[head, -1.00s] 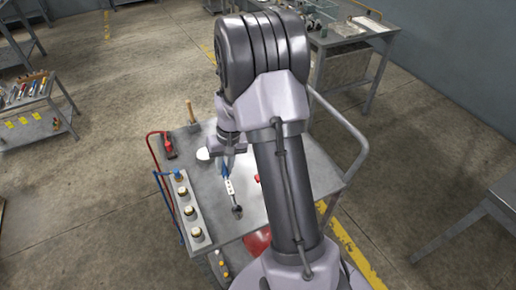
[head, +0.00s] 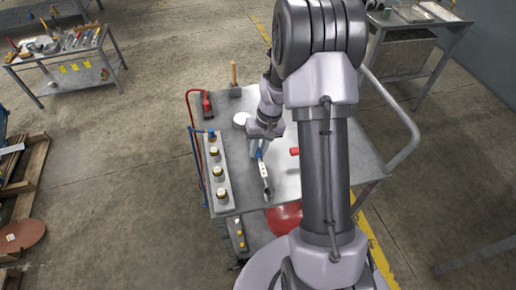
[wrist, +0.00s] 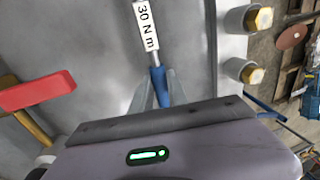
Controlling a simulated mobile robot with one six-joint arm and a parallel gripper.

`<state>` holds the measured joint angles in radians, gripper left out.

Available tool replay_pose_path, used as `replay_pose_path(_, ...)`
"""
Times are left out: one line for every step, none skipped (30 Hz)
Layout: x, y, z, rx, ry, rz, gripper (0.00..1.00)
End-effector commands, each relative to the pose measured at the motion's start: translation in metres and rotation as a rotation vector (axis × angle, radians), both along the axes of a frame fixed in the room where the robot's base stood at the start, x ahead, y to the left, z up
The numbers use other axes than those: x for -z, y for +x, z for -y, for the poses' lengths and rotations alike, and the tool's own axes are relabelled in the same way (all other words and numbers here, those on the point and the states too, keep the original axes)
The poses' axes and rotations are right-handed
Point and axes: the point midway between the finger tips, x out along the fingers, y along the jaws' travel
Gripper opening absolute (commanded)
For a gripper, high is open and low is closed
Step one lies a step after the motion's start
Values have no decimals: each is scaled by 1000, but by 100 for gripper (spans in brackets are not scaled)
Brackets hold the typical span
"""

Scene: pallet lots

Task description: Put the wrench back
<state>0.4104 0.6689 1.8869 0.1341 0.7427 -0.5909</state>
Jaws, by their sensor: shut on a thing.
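The wrench (head: 262,169) has a blue handle, a white label band and a dark head. In the wrist view the wrench (wrist: 147,27) shows the label "30 N m". My gripper (head: 257,149) is over the cart top, shut on the blue handle; in the wrist view its fingers (wrist: 156,90) lie on both sides of the handle. The wrench head points to the cart's near edge. I cannot tell whether the wrench touches the cart top.
The grey cart (head: 231,160) carries a strip of brass-topped bolts (head: 217,172), a mallet (head: 233,74), a white disc (head: 241,118) and a small red item (head: 294,151). A tool bench (head: 14,62) stands at the back left, with pallets (head: 30,165) nearer. Open floor lies between bench and cart.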

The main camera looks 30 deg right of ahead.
Motion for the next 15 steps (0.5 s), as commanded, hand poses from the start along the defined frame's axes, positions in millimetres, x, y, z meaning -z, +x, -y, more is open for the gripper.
replay_pose_path(0, 0, 0, 0, 0, 1, 0)
replay_pose_path(0, 0, 0, 0, 0, 1, 0)
replay_pose_path(0, 0, 0, 0, 0, 1, 0)
replay_pose_path(1, 0, 0, 0, 0, 0, 0)
replay_pose_path(1, 0, 0, 0, 0, 0, 0)
replay_pose_path(2, 0, 0, 0, 0, 0, 0)
replay_pose_path(3, 0, 0, 0, 0, 0, 0)
replay_pose_path(3, 0, 0, 0, 0, 0, 0)
replay_pose_path(4, 0, 0, 0, 0, 0, 0)
replay_pose_path(5, 0, 0, 0, 0, 0, 0)
replay_pose_path(6, 0, 0, 0, 0, 0, 0)
replay_pose_path(6, 0, 0, 0, 0, 0, 0)
replay_pose_path(7, 0, 0, 0, 0, 0, 0)
replay_pose_path(7, 0, 0, 0, 0, 0, 0)
replay_pose_path(8, 0, 0, 0, 0, 0, 0)
